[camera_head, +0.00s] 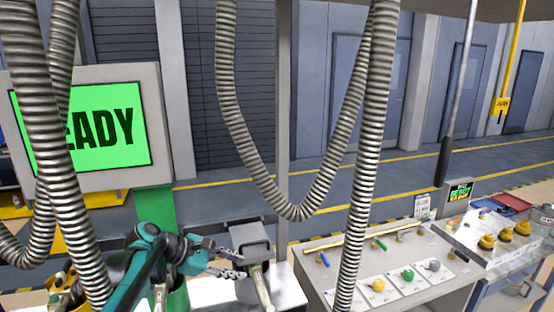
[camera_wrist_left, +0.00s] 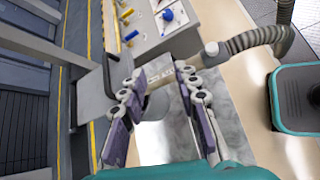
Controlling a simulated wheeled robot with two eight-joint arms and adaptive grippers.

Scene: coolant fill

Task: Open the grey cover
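The grey cover (camera_head: 250,238) is a box-like grey piece with a dark rim, above the pale bench top in the lower middle of the head view. A grey block with a dark edge (camera_wrist_left: 94,98), left of the fingers in the left wrist view, looks like the same cover. My left gripper (camera_head: 238,264) is just left of and below the cover in the head view. In the left wrist view its fingers (camera_wrist_left: 160,100) are spread apart with nothing gripped between them. I cannot tell whether a finger touches the cover. My right gripper is not in view.
A control bench (camera_head: 405,262) with coloured knobs stands to the right. A screen reading READY (camera_head: 110,128) stands at the left. Ribbed hoses (camera_head: 362,165) hang in front of the scene. A pale pipe with a hose (camera_wrist_left: 245,42) lies beyond the fingers in the wrist view.

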